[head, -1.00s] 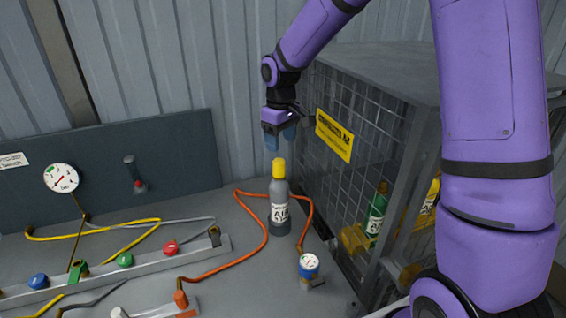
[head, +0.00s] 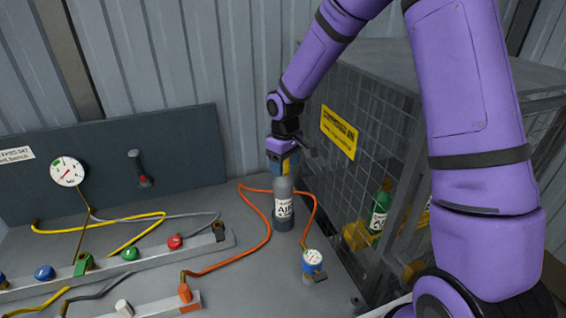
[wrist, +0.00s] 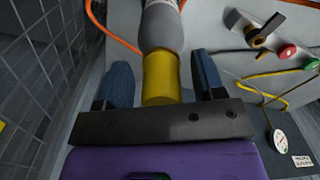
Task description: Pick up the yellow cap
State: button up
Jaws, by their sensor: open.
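The yellow cap (wrist: 161,77) sits on top of a grey cylinder (head: 284,205) with a white label, which stands upright on the bench. My gripper (head: 283,168) is over the cap, its blue fingers pointing down. In the wrist view my gripper (wrist: 164,82) has one finger on each side of the cap, with a small gap visible on the left and on the right. The jaws are open. In the head view the fingers hide most of the cap; only a little yellow shows between them.
An orange hose (head: 262,240) loops around the cylinder. A small blue-and-white gauge (head: 312,262) stands in front of it. A mesh cage (head: 345,110) with a yellow sign rises close on the right. A manifold rail (head: 160,255) with coloured knobs lies left.

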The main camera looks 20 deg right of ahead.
jog(key=c, duration=0.9)
jog(key=shift+r, duration=0.2)
